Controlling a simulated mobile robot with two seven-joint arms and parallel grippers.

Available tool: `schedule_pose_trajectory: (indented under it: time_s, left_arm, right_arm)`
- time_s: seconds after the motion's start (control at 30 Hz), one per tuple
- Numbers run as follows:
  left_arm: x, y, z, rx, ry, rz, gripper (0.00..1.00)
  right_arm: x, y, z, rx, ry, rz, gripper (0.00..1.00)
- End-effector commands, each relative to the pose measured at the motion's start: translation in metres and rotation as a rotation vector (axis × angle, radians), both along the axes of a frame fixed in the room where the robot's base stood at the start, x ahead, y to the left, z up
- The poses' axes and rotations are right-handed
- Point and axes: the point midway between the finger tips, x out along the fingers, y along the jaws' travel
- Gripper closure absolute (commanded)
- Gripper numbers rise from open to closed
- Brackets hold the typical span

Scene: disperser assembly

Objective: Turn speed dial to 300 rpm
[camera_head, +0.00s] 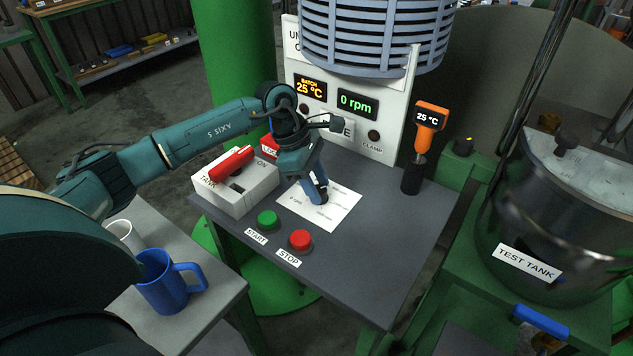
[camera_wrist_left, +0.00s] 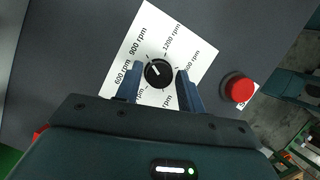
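The speed dial (camera_wrist_left: 158,73) is a round black knob with a white mark, on a white card (camera_wrist_left: 191,42) printed with rpm values. The mark points to the upper left in the left wrist view, roughly toward the 900 rpm label. My left gripper (camera_wrist_left: 159,78) is open, with one finger on each side of the dial and a small gap showing on both sides. In the head view the left gripper (camera_head: 319,194) is low over the card (camera_head: 335,211) and hides the dial. The green display (camera_head: 357,105) reads 0 rpm. My right gripper is out of view.
A green START button (camera_head: 267,220) and a red STOP button (camera_head: 300,240) stand in front of the card. A white switch box (camera_head: 236,187) with a red handle is left of it. An orange thermometer (camera_head: 431,116) stands at right. A blue mug (camera_head: 168,287) is on the side table.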

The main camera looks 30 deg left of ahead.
Motion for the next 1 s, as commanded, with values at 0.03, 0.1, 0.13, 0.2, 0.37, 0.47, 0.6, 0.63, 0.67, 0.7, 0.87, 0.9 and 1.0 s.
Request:
schedule_pose_trajectory:
  time_s: [0.03, 0.1, 0.13, 0.2, 0.37, 0.47, 0.6, 0.63, 0.67, 0.7, 0.87, 0.9, 1.0]
  left_arm:
    - [0.0001, 0.0, 0.0003, 0.0, 0.0, 0.0, 0.66]
    - [0.0001, 0.0001, 0.0004, 0.0, 0.0, 0.0, 0.71]
    - [0.0001, 0.0001, 0.0004, 0.0, 0.0, 0.0, 0.74]
    - [0.0001, 0.0001, 0.0005, 0.0, 0.0, 0.0, 0.8]
    - [0.0001, 0.0001, 0.0005, 0.0, 0.0, 0.0, 0.93]
    - [0.0, 0.0001, 0.0006, 0.0, -0.001, 0.001, 0.93]
    - [-0.0002, 0.0002, 0.0005, 0.0, -0.001, 0.02, 0.93]
    - [-0.0003, 0.0002, 0.0003, 0.0, 0.0, 0.026, 0.93]
    - [-0.0004, 0.0001, 0.0002, 0.0, -0.001, 0.035, 0.93]
    - [-0.0006, 0.0002, 0.0001, 0.0, 0.0, 0.051, 0.93]
    - [-0.0011, 0.0, -0.0003, 0.0, -0.001, 0.138, 0.93]
    - [-0.0014, 0.0001, -0.0002, 0.0, -0.001, 0.167, 0.93]
    - [-0.0017, -0.0003, -0.0002, 0.0, -0.003, 0.251, 0.93]
  right_arm:
    - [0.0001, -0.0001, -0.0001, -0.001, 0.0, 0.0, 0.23]
    - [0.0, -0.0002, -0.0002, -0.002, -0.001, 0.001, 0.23]
    - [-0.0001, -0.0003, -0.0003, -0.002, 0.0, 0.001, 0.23]
    - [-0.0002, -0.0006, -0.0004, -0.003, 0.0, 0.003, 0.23]
    - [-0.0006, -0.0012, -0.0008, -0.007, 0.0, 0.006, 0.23]
    - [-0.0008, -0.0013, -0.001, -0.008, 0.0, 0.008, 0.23]
    - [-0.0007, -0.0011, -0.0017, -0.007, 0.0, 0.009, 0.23]
    - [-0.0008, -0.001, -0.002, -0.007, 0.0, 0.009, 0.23]
    - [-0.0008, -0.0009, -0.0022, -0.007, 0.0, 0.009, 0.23]
    - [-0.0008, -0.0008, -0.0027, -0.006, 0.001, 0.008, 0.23]
    - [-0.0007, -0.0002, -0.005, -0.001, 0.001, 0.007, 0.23]
    - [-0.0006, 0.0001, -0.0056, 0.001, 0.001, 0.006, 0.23]
    - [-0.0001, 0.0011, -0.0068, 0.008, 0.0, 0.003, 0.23]
